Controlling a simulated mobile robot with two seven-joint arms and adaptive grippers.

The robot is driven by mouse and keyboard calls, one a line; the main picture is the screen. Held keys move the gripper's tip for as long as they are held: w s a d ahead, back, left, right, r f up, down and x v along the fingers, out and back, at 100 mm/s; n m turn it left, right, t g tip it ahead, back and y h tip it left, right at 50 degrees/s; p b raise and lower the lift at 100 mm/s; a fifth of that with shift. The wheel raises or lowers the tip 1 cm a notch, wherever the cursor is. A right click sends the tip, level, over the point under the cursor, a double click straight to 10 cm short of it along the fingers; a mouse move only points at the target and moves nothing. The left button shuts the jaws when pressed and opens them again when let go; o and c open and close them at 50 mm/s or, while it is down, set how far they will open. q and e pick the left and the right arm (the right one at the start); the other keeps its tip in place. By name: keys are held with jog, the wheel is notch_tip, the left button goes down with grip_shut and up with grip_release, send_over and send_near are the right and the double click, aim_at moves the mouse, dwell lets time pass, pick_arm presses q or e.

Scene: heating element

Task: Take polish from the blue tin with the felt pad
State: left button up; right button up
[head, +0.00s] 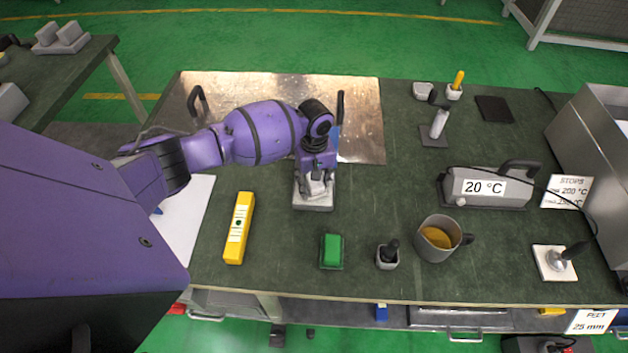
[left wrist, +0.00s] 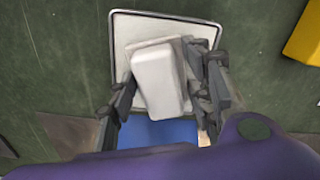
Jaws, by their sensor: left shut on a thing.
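My left gripper (head: 315,192) is shut on a white block that looks like the felt pad (left wrist: 158,80). The block sits slightly turned between the fingers (left wrist: 165,90). Below it is a shallow white tray with a grey rim (head: 313,206), which also shows in the left wrist view (left wrist: 150,25). I cannot tell if the pad touches the tray. A blue thing, perhaps the blue tin (head: 335,143), is mostly hidden behind the gripper; it also shows in the left wrist view (left wrist: 158,133). My right gripper is not in view.
A shiny metal plate (head: 355,95) lies behind the arm. The bench between has free room.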

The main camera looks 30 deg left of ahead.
pick_arm(q)
jog(key=shift+s+f, duration=0.1)
jog(key=shift+f, duration=0.05)
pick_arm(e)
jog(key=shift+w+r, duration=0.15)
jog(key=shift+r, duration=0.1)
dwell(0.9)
pick_arm(q)
jog(key=shift+r+p, duration=1.15)
jog(key=shift+r, duration=0.2)
jog(key=shift+r+p, duration=1.65)
jog(key=shift+r, duration=0.7)
jog(key=shift+f, duration=0.1)
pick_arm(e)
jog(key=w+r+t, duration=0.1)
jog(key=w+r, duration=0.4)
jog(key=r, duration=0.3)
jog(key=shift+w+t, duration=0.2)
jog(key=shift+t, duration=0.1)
